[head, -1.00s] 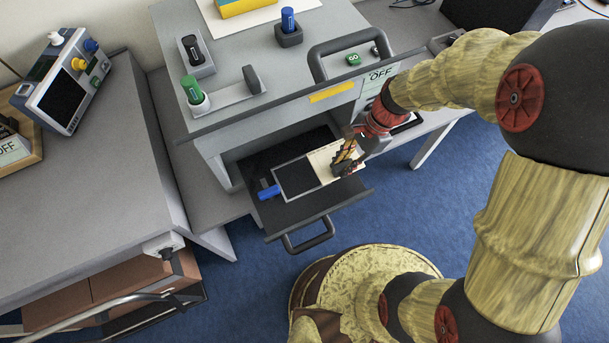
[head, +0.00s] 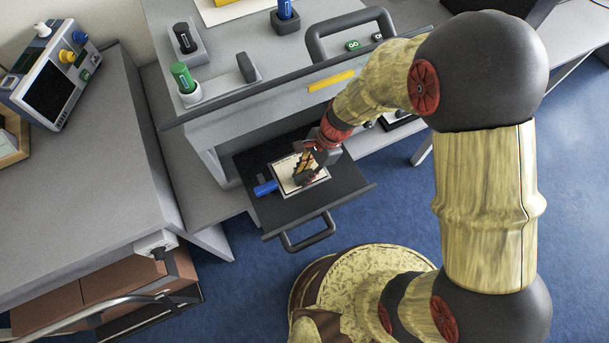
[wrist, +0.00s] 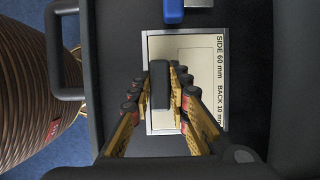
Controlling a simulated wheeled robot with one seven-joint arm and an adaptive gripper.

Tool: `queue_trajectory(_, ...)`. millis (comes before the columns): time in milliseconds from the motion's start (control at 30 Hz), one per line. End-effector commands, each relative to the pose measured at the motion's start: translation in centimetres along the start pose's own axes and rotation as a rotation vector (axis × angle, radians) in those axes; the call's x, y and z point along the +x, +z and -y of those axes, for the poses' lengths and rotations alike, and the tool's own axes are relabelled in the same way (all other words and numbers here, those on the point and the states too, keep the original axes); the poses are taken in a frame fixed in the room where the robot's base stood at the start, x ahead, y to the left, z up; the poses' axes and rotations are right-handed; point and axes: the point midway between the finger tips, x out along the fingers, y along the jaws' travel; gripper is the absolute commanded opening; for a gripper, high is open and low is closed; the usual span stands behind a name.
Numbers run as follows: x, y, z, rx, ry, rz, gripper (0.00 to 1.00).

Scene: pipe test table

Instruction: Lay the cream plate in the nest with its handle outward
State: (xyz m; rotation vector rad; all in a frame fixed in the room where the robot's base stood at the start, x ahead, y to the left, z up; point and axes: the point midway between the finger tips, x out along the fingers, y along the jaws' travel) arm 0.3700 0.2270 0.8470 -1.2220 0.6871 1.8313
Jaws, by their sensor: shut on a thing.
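The cream plate (wrist: 195,62) has printed text reading "SIDE 60 mm" and "BACK 10 mm" and a dark upright grip block (wrist: 160,84). My gripper (wrist: 167,80) is shut on that block, one finger on each side. The plate also shows in the head view (head: 286,180), under my gripper (head: 303,173). It covers the nest, whose pale metal rim (wrist: 146,60) shows around the plate in the wrist view. I cannot tell whether the plate lies fully down or just above. A blue piece (head: 265,188) sits at the nest's left end in the head view.
The nest is in an open dark drawer (head: 345,180) with a bar handle (head: 306,233). Bare drawer floor lies right of the plate.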

Motion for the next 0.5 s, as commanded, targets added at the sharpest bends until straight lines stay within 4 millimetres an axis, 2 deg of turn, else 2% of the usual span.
queue_trajectory(33,0.46,-0.24,0.13,0.000,-0.003,-0.001,0.00)
queue_trajectory(400,0.66,-0.32,0.13,-0.001,-0.003,-0.001,0.00)
queue_trajectory(433,0.65,-0.32,0.11,0.000,-0.002,-0.001,0.19)
queue_trajectory(500,0.61,-0.30,0.11,-0.001,-0.002,-0.001,0.23)
